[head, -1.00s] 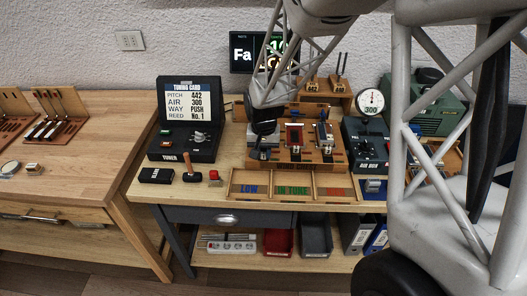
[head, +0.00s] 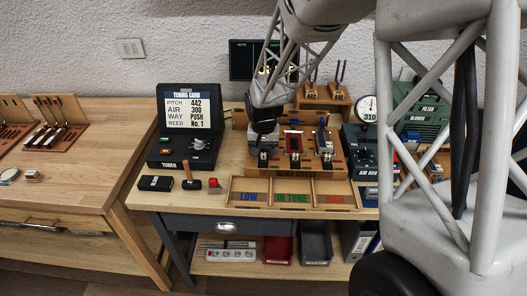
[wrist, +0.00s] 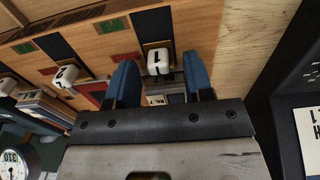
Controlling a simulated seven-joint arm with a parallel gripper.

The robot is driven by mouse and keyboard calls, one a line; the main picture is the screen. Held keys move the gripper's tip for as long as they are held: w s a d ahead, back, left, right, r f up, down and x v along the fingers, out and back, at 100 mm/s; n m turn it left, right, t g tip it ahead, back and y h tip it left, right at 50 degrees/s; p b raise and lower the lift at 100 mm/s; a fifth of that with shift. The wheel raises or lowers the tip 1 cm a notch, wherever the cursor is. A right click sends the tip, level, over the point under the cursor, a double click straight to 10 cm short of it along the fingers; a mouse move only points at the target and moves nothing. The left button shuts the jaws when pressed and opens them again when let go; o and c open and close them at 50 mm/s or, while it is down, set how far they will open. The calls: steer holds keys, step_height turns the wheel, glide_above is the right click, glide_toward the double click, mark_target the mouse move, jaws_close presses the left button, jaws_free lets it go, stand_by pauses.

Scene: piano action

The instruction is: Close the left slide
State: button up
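The wooden reed board (head: 335,172) stands on the bench and carries three slides. The left slide has a white knob marked 1 (wrist: 158,61); in the head view the knob (head: 263,155) shows at the board's front left. My gripper (wrist: 160,72) is open, with one blue finger on each side of this knob near the tips. I cannot tell whether either finger touches it. In the head view my gripper (head: 263,141) is over the board's left end and hides much of the left slide. The middle slide knob, marked 2 (wrist: 66,76), stands beside it.
A black tuner with a card (head: 189,110) stands left of the board. The gauge (head: 367,108) reads 310 at the right. A dark display (head: 245,60) hangs behind.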

mark_target(265, 153)
stand_by(0.3)
steer(key=shift+r, duration=3.9)
steer(key=shift+s+d+r, duration=0.15)
steer(key=shift+d+r, duration=0.05)
steer(key=s+d+r+t, duration=0.1)
steer(key=s+d+r, duration=1)
steer(key=s+d, duration=0.4)
steer(key=s+d+r, duration=0.1)
steer(key=s+d, duration=0.2)
steer(key=s, duration=0.6)
steer(key=s+d+r+t, duration=0.1)
steer(key=s+d, duration=0.2)
steer(key=s, duration=0.6)
steer(key=shift+s+d+t, duration=0.25)
steer(key=shift+t, duration=0.05)
